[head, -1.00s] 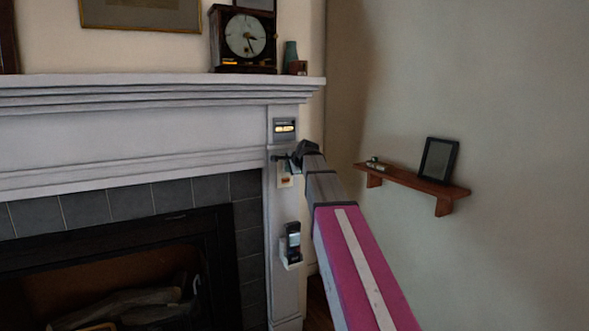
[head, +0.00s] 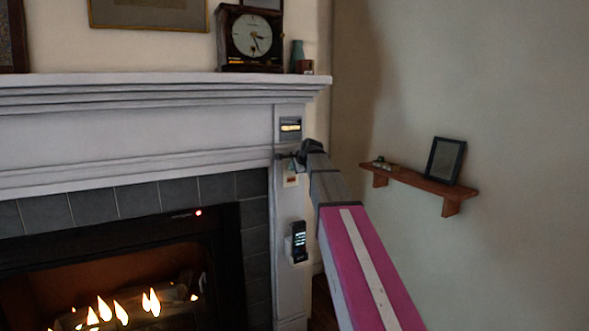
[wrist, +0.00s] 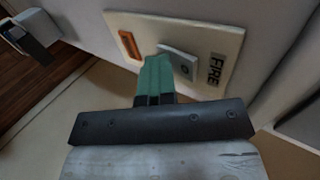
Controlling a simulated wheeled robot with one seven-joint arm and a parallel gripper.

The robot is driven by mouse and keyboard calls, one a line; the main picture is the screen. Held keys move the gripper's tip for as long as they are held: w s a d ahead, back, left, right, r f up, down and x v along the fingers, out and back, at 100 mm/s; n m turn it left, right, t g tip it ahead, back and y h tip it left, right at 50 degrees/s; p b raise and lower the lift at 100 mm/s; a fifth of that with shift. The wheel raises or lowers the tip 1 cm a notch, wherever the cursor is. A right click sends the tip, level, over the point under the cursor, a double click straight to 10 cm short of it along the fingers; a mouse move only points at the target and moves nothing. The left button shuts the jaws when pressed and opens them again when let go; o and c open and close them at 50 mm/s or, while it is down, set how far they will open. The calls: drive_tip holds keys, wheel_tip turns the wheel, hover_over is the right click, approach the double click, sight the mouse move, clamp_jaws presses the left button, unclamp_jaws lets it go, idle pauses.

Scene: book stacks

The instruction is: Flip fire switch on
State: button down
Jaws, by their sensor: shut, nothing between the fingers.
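The fire switch plate (wrist: 225,38) is cream, with a "FIRE" label and an orange-brown part at its other end. It is on the mantel's right pillar, where it shows small and partly hidden behind my arm in the head view (head: 291,180). A grey metal piece (wrist: 178,58) stands on the plate, right beside my green fingertips. My gripper (wrist: 155,66) is shut and empty, its tips at the plate; I cannot tell whether they touch it. The fireplace (head: 130,300) has lit flames and a red light on its upper frame.
A lit display panel (head: 290,127) is above the switch. A remote in a holder (head: 298,241) hangs below it. A clock (head: 250,38) stands on the mantel (head: 150,95). A wooden shelf (head: 425,185) with a dark frame is on the right wall.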

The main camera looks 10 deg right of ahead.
drive_tip(key=shift+r, duration=0.8)
drive_tip(key=s+f+v, duration=0.1)
drive_tip(key=v, duration=1.2)
drive_tip(key=shift+s+d+f, duration=0.2)
drive_tip(key=shift+s+d, duration=0.05)
